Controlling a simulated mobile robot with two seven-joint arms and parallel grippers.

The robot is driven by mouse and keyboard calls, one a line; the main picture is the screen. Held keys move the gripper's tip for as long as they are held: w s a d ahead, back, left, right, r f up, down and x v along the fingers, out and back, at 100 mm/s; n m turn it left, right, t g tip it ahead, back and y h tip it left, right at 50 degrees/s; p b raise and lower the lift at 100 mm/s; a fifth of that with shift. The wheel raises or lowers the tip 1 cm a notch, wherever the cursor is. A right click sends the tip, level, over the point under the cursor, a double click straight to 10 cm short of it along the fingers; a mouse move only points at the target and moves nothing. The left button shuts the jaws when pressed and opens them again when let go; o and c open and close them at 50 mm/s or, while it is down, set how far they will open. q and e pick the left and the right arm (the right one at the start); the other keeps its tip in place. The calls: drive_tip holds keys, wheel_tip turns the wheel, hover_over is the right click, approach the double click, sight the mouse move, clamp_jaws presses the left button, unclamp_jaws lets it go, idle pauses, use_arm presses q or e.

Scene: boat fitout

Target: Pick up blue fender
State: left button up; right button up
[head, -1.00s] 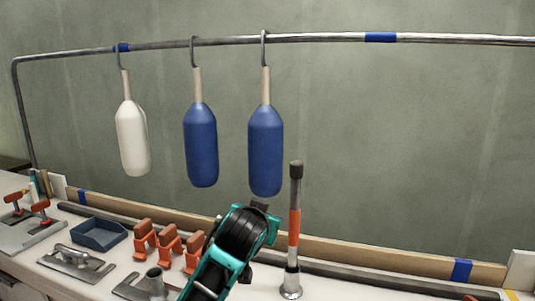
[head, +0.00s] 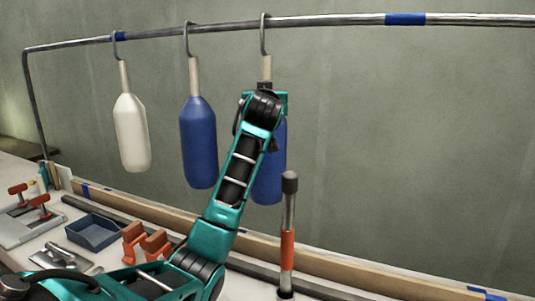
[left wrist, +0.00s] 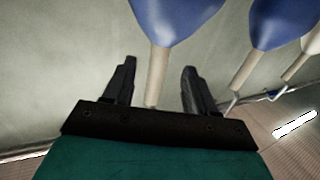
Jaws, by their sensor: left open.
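Two blue fenders hang by hooks from the rail. The right blue fender (head: 270,180) is partly hidden behind my left arm. The middle blue fender (head: 198,145) hangs clear to its left. My left gripper (left wrist: 159,68) is open, at the height of the right fender's pale neck (head: 265,68). In the left wrist view, which is upside down, this neck (left wrist: 157,75) appears between the two fingers and the blue body (left wrist: 175,20) shows above. My right gripper is not in view.
A white fender (head: 131,132) hangs farthest left on the metal rail (head: 330,21). An upright post with an orange sleeve (head: 287,248) stands close to my arm.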

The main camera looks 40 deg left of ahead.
use_arm(q)
drive_tip(key=shift+p+x, duration=0.3)
drive_tip(key=shift+x, duration=3.4)
drive_tip(key=shift+r, duration=0.1)
clamp_jaws()
drive_tip(key=shift+r, duration=0.1)
